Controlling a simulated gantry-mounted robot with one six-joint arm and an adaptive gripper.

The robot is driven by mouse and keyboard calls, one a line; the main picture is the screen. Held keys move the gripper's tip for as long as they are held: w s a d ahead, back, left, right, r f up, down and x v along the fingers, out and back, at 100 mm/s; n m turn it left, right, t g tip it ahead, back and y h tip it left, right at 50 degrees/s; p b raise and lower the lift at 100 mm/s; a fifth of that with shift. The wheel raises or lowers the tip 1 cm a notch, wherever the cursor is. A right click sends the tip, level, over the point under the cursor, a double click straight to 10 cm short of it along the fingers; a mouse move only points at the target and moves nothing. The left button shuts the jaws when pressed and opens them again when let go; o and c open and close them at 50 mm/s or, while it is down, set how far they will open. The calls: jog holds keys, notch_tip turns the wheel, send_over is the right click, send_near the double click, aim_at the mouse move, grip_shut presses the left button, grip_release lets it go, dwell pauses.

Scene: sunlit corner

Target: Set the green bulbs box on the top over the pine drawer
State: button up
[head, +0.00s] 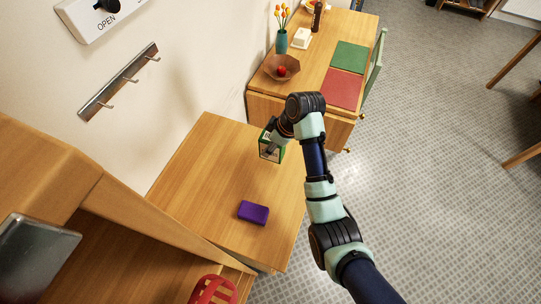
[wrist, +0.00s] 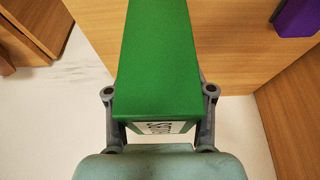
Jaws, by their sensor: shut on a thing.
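The green bulbs box (head: 264,151) is in my gripper (head: 272,146), at the far part of a pale wooden top (head: 205,160) in the head view. In the wrist view the box's plain green side (wrist: 157,60) fills the middle, with a white printed label at its lower end. The fingers of my gripper (wrist: 160,95) are shut on either side of it. I cannot tell whether the box touches the top or hangs above it. No drawer front shows clearly enough to be sure which is the pine drawer.
A purple box (head: 253,212) lies on the near part of the wooden top. Beyond stands a table (head: 318,72) with a bowl, a vase and green and red mats. A wooden shelf unit (head: 110,215) with a red object is at lower left. The top's left part is clear.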

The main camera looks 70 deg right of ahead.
notch_tip(320, 180, down, 6)
jog(key=shift+r+b, duration=0.1)
jog(key=shift+b, duration=0.35)
jog(key=o, duration=1.3)
jog(key=p+v, duration=0.3)
jog(key=v, duration=0.9)
